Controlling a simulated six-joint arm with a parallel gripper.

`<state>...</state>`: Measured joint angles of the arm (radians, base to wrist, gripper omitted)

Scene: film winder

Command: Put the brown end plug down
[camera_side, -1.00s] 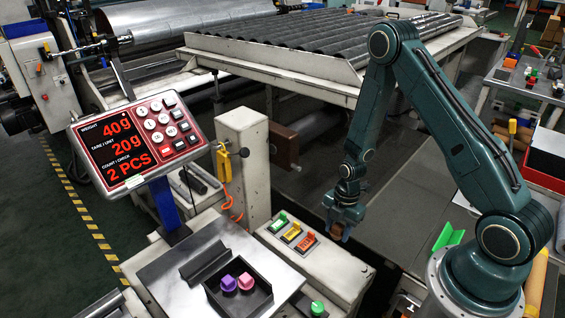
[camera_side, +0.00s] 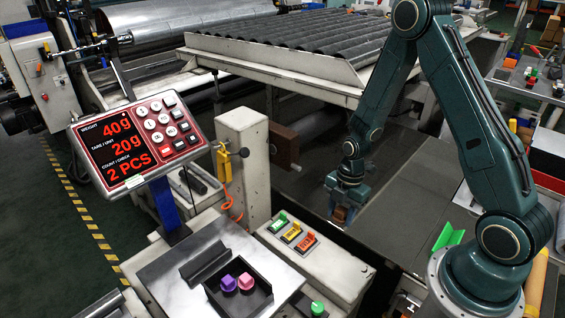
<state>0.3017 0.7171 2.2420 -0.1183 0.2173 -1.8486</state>
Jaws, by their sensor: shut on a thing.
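My gripper (camera_side: 341,208) points down and is shut on the brown end plug (camera_side: 339,215). The plug is small and shows just below the jaws, partly hidden by them. It is held over the dark gap and grey surface behind the white ledge. I cannot tell how high it is above anything under it.
A scale display (camera_side: 138,140) reads 40g, 20g and 2 PCS. A black tray (camera_side: 213,291) on the scale plate holds a purple plug (camera_side: 228,283) and a pink plug (camera_side: 246,282). Green, yellow and orange rockers (camera_side: 293,233) sit on the white ledge (camera_side: 335,272). A grey post (camera_side: 243,165) stands left.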

